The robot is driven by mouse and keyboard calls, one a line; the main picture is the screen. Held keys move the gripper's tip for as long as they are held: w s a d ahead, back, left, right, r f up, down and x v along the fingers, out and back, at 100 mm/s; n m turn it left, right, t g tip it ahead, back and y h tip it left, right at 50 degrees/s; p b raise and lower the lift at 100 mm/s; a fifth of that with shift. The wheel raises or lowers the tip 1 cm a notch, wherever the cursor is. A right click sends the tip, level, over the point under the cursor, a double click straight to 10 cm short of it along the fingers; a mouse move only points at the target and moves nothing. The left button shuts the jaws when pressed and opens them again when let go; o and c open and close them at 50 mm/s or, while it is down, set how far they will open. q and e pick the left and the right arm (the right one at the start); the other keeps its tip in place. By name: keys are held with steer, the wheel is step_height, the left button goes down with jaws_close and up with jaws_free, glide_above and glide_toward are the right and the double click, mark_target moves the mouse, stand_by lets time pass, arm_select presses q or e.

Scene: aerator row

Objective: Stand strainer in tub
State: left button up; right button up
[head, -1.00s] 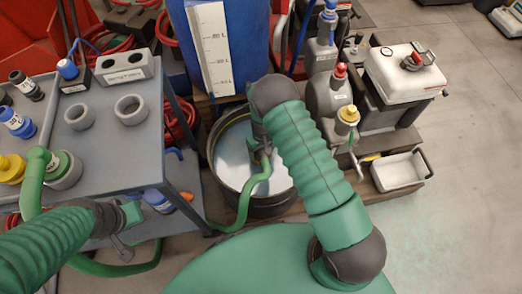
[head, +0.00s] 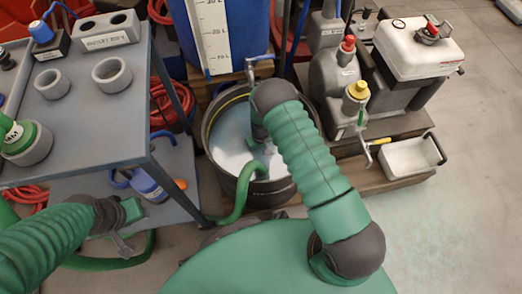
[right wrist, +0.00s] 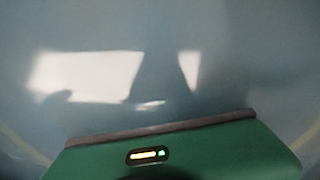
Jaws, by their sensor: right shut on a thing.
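The black tub (head: 250,192) stands below the blue drum and holds pale, cloudy liquid (head: 231,128). My right gripper (head: 259,152) is inside the tub's rim, pointing down. It is shut at the end of a thick green hose (head: 239,196) that comes over the tub's front left rim. No separate strainer can be made out; the hose end is mostly hidden by my wrist. In the right wrist view the liquid (right wrist: 80,75) fills the picture, with bright reflections, above the green gripper body. My left gripper (head: 131,213) is beside the grey cart, its fingers unclear.
The grey cart (head: 110,120) on the left carries ring holders and bottles. The blue drum (head: 240,30) has a litre scale. Grey bottles (head: 335,80) and a white-topped machine (head: 415,45) stand right of the tub. A white tray (head: 408,158) lies low at right. The floor there is open.

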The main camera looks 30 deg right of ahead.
step_height(320, 180, down, 7)
steer(key=b, duration=0.4)
steer(key=shift+f+b, duration=0.5)
steer(key=shift+b, duration=0.05)
stand_by(0.4)
steer(key=o, duration=1.8)
step_height(320, 180, up, 16)
steer(key=p, duration=0.9)
steer(key=shift+f, duration=0.1)
steer(key=shift+r+p, duration=0.35)
steer(key=shift+r, duration=0.2)
steer(key=shift+f, duration=0.1)
